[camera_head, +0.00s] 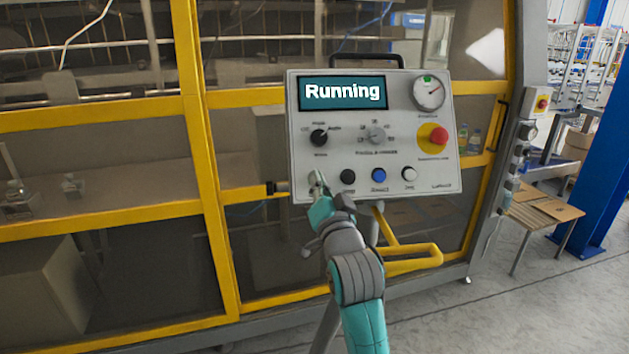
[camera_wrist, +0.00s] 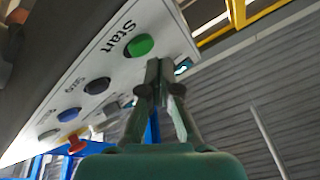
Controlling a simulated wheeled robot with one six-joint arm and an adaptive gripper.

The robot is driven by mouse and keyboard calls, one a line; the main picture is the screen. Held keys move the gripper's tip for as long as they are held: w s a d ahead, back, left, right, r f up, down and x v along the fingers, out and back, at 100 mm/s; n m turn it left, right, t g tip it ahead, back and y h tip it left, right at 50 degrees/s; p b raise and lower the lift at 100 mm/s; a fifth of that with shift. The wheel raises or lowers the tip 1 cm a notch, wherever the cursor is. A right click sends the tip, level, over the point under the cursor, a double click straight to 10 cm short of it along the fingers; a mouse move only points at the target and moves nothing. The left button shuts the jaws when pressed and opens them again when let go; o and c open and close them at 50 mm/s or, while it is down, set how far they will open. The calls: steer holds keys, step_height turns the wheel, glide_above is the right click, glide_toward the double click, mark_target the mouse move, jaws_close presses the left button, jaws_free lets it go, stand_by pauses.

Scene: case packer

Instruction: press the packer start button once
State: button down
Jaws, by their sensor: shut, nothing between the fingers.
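The grey control panel (camera_head: 400,120) faces me, and its display (camera_head: 342,92) reads "Running". The green start button (camera_wrist: 140,45) shows in the wrist view with the word "Start" beside it. In the head view it is hidden behind my gripper (camera_head: 317,182) at the panel's lower left. In the wrist view my gripper (camera_wrist: 159,70) is shut and empty. Its fingertips are close beside the green button at the panel's face; I cannot tell whether they touch the panel. The green button is not covered by the fingers in this view.
To the right of the start button are a black button (camera_head: 347,176), a blue button (camera_head: 378,175) and a white button (camera_head: 409,174). A red emergency knob (camera_head: 439,135) on yellow sits above them. A yellow bracket (camera_head: 412,258) projects below the panel.

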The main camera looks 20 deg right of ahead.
steer(key=shift+s+a+r, duration=0.15)
steer(key=shift+s+r, duration=0.25)
steer(key=shift+s, duration=0.3)
steer(key=shift+s+a+r, duration=0.1)
steer(key=shift+s+r, duration=0.35)
steer(key=shift+s, duration=0.25)
steer(key=shift+s+a+r, duration=0.15)
steer(key=shift+s+r, duration=0.25)
steer(key=shift+s, duration=0.3)
steer(key=s+f+n+g, duration=0.2)
steer(key=s+f, duration=0.8)
steer(key=f, duration=0.5)
steer(key=s+f+n+g, duration=0.1)
steer(key=s+f+n, duration=0.1)
steer(key=s+f, duration=1.05)
steer(key=s+f+n+g, duration=0.1)
steer(key=s+f, duration=0.1)
steer(key=s, duration=0.7)
steer(key=s+f+n+g, duration=0.1)
steer(key=s+f, duration=0.2)
steer(key=s, duration=0.7)
steer(key=s+f+n+g, duration=0.1)
steer(key=s+f, duration=0.2)
steer(key=s, duration=0.7)
steer(key=shift+f+y, duration=0.25)
steer(key=shift+y, duration=0.15)
steer(key=shift+d, duration=0.1)
